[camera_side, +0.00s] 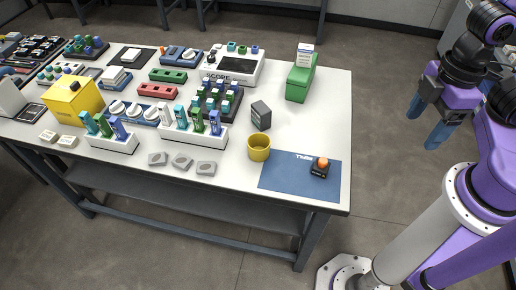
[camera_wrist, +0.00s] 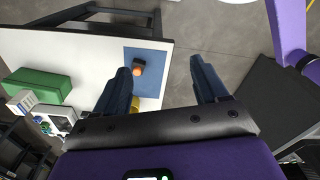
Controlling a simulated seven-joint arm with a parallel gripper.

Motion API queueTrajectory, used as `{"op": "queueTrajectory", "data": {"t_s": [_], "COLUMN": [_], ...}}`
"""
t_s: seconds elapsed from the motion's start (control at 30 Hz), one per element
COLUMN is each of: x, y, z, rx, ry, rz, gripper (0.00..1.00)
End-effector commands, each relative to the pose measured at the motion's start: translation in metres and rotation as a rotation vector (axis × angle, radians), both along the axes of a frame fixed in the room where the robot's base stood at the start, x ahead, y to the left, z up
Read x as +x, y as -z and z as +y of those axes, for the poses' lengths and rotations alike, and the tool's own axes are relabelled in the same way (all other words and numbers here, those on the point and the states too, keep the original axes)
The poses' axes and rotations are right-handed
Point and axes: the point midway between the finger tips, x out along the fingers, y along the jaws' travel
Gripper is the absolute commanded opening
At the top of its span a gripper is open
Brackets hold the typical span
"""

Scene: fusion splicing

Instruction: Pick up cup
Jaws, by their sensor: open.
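A yellow cup (camera_side: 259,147) stands on the white table, just left of the blue mat. In the wrist view only a small part of the cup (camera_wrist: 135,103) shows beside one finger, which hides the rest. My gripper (camera_side: 429,121) is open and empty, off the right end of the table and well apart from the cup. In the wrist view the two blue fingers of my gripper (camera_wrist: 160,80) are spread wide with the floor and the table edge between them.
A blue mat (camera_side: 285,176) holds a small black device with an orange ball (camera_side: 321,164). A dark grey box (camera_side: 261,114) stands behind the cup, and a green box (camera_side: 300,82) is at the back right. Racks, grey pieces and a yellow box (camera_side: 75,100) crowd the left.

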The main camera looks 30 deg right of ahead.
Motion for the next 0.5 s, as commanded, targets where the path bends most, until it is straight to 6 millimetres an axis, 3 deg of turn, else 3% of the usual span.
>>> {"op": "queueTrajectory", "data": {"t_s": [0.07, 0.13, 0.17, 0.5], "x": [0.0000, 0.0000, 0.0000, 0.0037], "y": [0.0000, 0.0000, 0.0000, 0.0010], "z": [0.0000, 0.0000, 0.0000, 0.0028], "rx": [0.000, 0.000, 0.000, -0.017], "ry": [0.000, 0.000, 0.000, -0.016], "rz": [0.000, 0.000, 0.000, -0.002], "gripper": [0.72, 0.92, 0.94, 0.94]}}
